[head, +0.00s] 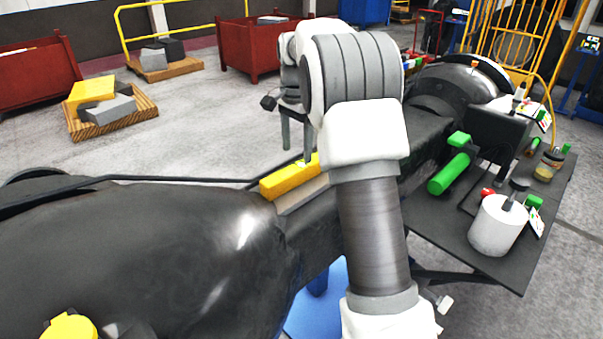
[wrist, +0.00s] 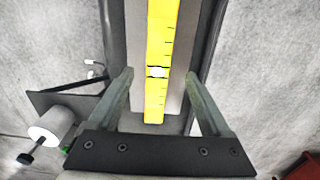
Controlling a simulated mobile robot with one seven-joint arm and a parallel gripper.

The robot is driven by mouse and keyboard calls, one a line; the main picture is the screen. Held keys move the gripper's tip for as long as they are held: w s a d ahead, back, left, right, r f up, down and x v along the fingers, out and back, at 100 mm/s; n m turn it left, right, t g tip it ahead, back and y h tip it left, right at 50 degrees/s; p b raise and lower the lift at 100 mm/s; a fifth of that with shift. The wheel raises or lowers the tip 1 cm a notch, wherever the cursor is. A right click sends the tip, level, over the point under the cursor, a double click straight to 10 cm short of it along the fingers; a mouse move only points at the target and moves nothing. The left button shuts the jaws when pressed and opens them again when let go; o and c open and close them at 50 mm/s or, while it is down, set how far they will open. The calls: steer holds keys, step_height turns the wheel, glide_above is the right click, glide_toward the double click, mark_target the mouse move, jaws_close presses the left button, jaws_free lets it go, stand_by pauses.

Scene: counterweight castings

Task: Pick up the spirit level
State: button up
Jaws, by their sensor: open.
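The spirit level (head: 284,181) is a yellow bar lying on a pale grey flat strip (head: 302,195) in the middle of the dark casting. In the wrist view the level (wrist: 158,100) runs up and down the picture, with dark marks and a pale vial. My gripper (head: 296,154) is open and empty above the level in the head view. In the wrist view its two fingers (wrist: 160,72) stand apart, one on each side of the level, with gaps to it. My arm hides part of the casting and perhaps the level's far end.
The large dark casting (head: 150,245) spans the view. A dark side table (head: 475,252) at right carries a white cylinder (head: 497,226), a green cylinder (head: 449,174) and small items. Red bins (head: 250,48) and loaded pallets (head: 140,103) stand on the open floor behind.

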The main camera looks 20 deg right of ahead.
mark_target(301, 165)
steer(key=shift+f, duration=0.7)
steer(key=f, duration=0.2)
steer(key=d+f, duration=0.1)
steer(key=f, duration=0.1)
steer(key=shift+d+f+p, duration=0.1)
steer(key=shift+d+p, duration=0.05)
steer(key=shift+p, duration=0.15)
steer(key=shift+f, duration=0.5)
jaws_close()
steer(key=shift+w+r, duration=0.1)
